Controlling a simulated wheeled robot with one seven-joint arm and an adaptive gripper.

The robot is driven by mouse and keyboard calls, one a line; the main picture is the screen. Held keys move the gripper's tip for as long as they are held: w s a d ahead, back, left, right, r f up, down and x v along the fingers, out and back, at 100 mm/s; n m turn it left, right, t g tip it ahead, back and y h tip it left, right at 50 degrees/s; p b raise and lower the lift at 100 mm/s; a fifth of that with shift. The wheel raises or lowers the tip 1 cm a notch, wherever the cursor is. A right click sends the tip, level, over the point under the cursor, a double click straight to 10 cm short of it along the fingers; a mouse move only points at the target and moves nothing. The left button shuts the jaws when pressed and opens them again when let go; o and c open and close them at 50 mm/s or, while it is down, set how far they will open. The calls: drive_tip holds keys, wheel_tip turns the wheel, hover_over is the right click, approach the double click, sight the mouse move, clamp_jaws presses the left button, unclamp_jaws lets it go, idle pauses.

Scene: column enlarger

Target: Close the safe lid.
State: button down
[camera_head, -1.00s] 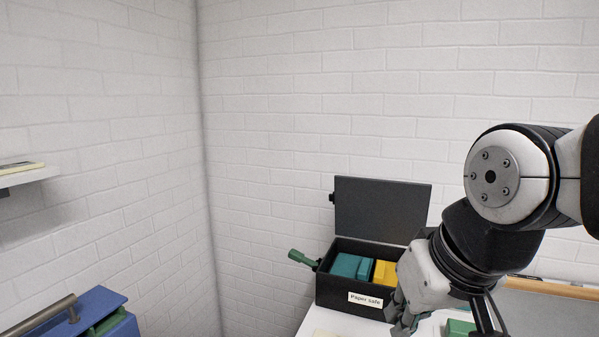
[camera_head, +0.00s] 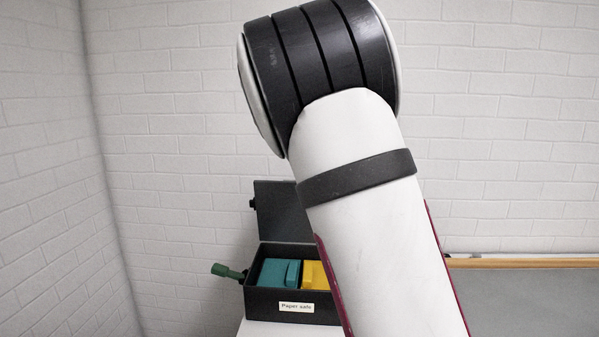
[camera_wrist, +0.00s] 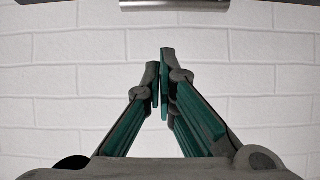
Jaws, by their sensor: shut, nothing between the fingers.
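The black paper safe (camera_head: 262,304) stands on a white surface in the head view, with a "Paper safe" label on its front. Its dark lid (camera_head: 281,206) stands upright at the back, so the safe is open. A teal block (camera_head: 273,272) and a yellow block (camera_head: 313,275) lie inside. A green handle (camera_head: 228,271) sticks out at its left side. My arm hides the right part of the safe and lid. My gripper (camera_wrist: 162,55) is shut and empty in the wrist view, in front of a white brick wall. The head view does not show it.
A grey panel with a wooden top edge (camera_head: 530,263) is at the right. The white surface (camera_head: 255,328) shows under the safe. A dark and metallic edge (camera_wrist: 175,4) crosses the top of the wrist view. Brick wall is behind the safe.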

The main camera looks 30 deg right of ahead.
drive_tip(key=r+x, duration=0.1)
drive_tip(key=x, duration=0.9)
drive_tip(key=shift+s+a+f+p, duration=0.45)
drive_tip(key=shift+s+p, duration=0.1)
drive_tip(key=shift+s, duration=0.1)
drive_tip(key=shift+s+a+f+p, duration=0.4)
drive_tip(key=shift+s+f+p, duration=0.1)
drive_tip(key=shift+s, duration=0.1)
